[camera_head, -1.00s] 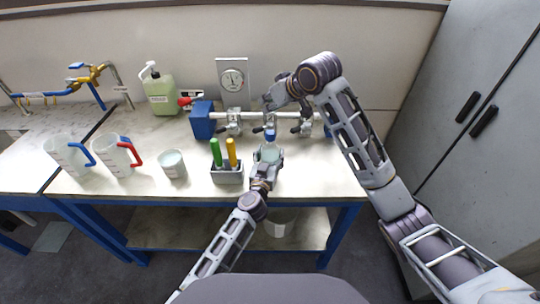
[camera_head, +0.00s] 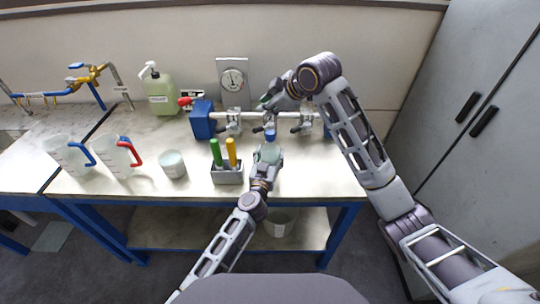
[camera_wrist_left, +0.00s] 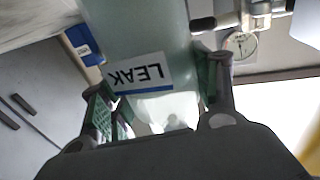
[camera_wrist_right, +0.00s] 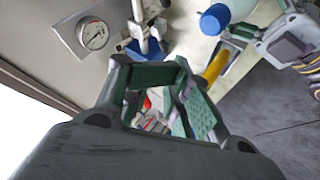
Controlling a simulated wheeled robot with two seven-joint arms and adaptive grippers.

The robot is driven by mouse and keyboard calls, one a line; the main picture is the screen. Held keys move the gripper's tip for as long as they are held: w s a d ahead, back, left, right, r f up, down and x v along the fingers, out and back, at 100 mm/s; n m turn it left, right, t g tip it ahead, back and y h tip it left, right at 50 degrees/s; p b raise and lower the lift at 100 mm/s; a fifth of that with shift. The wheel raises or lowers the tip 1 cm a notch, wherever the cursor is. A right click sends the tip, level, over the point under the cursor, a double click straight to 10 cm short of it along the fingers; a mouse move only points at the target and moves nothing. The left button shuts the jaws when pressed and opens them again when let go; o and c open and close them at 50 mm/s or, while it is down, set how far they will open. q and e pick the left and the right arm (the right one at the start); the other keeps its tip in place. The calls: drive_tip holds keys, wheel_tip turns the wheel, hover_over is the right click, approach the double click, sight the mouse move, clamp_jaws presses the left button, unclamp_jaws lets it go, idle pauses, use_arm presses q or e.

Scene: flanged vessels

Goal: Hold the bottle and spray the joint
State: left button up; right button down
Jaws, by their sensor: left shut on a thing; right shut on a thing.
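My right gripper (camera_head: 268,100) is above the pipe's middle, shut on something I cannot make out. In the right wrist view the blue cap (camera_wrist_right: 214,18) is apart from its fingers (camera_wrist_right: 152,75).
A grey holder (camera_head: 227,177) with green and yellow handled tools stands left of the bottle. A white cup (camera_head: 173,165), two jugs (camera_head: 117,155) and a green pump bottle (camera_head: 160,95) are further left. A gauge (camera_head: 233,79) hangs behind. The bench front right is clear.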

use_arm(q)
drive_tip(key=shift+f, duration=0.25)
use_arm(e)
drive_tip(key=shift+n, duration=0.5)
drive_tip(key=shift+f, duration=0.15)
